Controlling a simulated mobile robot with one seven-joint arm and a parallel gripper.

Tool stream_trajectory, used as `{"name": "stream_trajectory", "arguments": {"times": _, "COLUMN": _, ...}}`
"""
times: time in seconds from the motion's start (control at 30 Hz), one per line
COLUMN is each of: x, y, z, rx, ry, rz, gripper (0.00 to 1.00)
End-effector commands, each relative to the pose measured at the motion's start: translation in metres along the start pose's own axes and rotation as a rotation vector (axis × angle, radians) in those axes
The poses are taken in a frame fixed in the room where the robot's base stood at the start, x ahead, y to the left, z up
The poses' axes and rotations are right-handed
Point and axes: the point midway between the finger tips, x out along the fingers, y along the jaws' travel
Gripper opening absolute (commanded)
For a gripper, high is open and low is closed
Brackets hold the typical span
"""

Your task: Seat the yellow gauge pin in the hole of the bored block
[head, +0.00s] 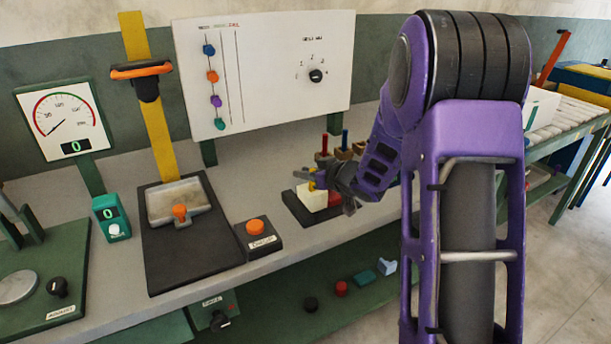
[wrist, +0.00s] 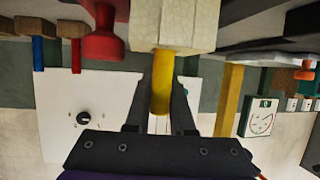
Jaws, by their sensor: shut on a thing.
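The yellow gauge pin (wrist: 162,88) is between the two fingers of my gripper (wrist: 163,76) in the wrist view, which is upside down. The pin's far end meets the face of the cream bored block (wrist: 188,22); the hole and how deep the pin sits are hidden. In the head view the block (head: 311,199) stands on a dark base plate, with a bit of yellow pin (head: 312,185) above it. My gripper (head: 318,178) is over the block, partly covering it.
A red knobbed part (wrist: 101,36) is beside the block. Red (head: 325,143) and blue (head: 345,138) pins stand in wooden holders behind. A black box with an orange button (head: 256,226) and a press with a yellow column (head: 148,100) are to the left.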

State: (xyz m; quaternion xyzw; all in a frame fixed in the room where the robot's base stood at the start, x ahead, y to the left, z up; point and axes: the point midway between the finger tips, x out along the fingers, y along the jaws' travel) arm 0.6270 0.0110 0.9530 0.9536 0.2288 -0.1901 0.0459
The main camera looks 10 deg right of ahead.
Motion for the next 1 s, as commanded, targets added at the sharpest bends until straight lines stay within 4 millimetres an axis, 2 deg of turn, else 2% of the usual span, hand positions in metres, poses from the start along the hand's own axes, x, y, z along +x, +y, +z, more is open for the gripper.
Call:
{"name": "stream_trajectory", "arguments": {"times": 0.3, "x": 0.001, "y": 0.0, "z": 0.002, "rx": 0.0, "ry": 0.002, "rz": 0.0, "gripper": 0.0}}
{"name": "stream_trajectory", "arguments": {"times": 0.33, "x": 0.001, "y": 0.0, "z": 0.002, "rx": 0.0, "ry": 0.001, "rz": 0.0, "gripper": 0.25}}
{"name": "stream_trajectory", "arguments": {"times": 0.47, "x": 0.001, "y": 0.0, "z": 0.001, "rx": 0.0, "ry": 0.001, "rz": 0.0, "gripper": 0.48}}
{"name": "stream_trajectory", "arguments": {"times": 0.5, "x": 0.001, "y": 0.0, "z": 0.001, "rx": 0.0, "ry": 0.001, "rz": 0.0, "gripper": 0.51}}
{"name": "stream_trajectory", "arguments": {"times": 0.83, "x": -0.001, "y": 0.0, "z": -0.004, "rx": -0.001, "ry": 0.001, "rz": 0.0, "gripper": 0.51}}
{"name": "stream_trajectory", "arguments": {"times": 1.0, "x": -0.025, "y": 0.001, "z": -0.004, "rx": 0.001, "ry": 0.001, "rz": 0.004, "gripper": 0.51}}
